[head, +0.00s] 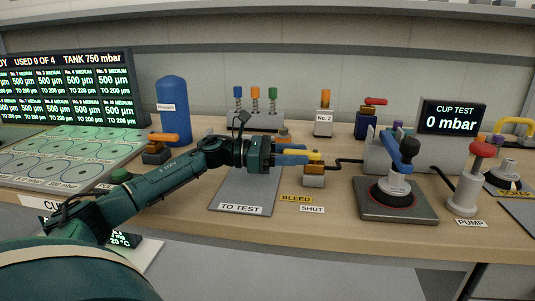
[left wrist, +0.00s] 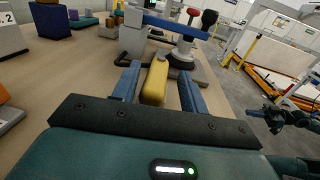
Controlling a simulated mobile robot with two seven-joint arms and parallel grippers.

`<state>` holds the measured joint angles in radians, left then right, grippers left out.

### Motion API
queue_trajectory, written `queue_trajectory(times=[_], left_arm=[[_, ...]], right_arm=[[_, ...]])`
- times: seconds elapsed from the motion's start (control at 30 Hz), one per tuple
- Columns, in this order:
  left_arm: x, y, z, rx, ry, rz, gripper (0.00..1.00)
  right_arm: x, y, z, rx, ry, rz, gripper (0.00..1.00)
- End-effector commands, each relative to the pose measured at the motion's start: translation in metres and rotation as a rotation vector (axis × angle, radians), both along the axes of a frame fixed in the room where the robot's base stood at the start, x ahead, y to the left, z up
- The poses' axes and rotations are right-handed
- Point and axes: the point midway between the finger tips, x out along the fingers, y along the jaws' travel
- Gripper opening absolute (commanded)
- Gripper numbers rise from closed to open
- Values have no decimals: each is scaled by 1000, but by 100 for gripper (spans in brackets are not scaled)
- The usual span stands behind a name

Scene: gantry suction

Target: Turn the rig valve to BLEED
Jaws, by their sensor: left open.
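The rig valve (head: 313,180) is a small block with an orange-brown front and a pale base, standing on the bench behind the yellow BLEED label (head: 296,199) and white SHUT label (head: 312,209). Its yellow handle (head: 317,156) points toward my left gripper (head: 306,157). In the left wrist view the handle (left wrist: 155,82) lies between the two blue fingers of my left gripper (left wrist: 158,85), which is open with a gap visible beside the handle.
A grey TO TEST mat (head: 245,192) lies below my left arm. A blue cylinder (head: 173,110) stands behind; a cable runs from the valve.

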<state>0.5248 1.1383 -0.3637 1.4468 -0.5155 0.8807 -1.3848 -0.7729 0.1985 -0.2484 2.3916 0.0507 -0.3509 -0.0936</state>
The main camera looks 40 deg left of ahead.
Motion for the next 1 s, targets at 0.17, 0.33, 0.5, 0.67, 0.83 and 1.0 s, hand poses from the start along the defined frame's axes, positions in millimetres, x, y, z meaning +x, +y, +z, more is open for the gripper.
queue_trajectory(times=[0.17,0.33,0.5,0.67,0.83,1.0], left_arm=[[-25,33,-4,5,5,3,44],[-45,58,-4,3,6,2,44],[-59,76,-2,1,3,1,44],[-67,85,0,-1,1,-1,44],[-69,89,1,0,-1,-1,44],[-69,89,1,0,-1,-1,44]], right_arm=[[1,2,-10,-16,3,10,0],[4,5,-13,-29,0,22,0],[5,8,-15,-35,0,34,0],[4,9,-16,-38,1,38,0],[4,9,-17,-39,2,38,0],[4,8,-17,-40,3,38,0]])
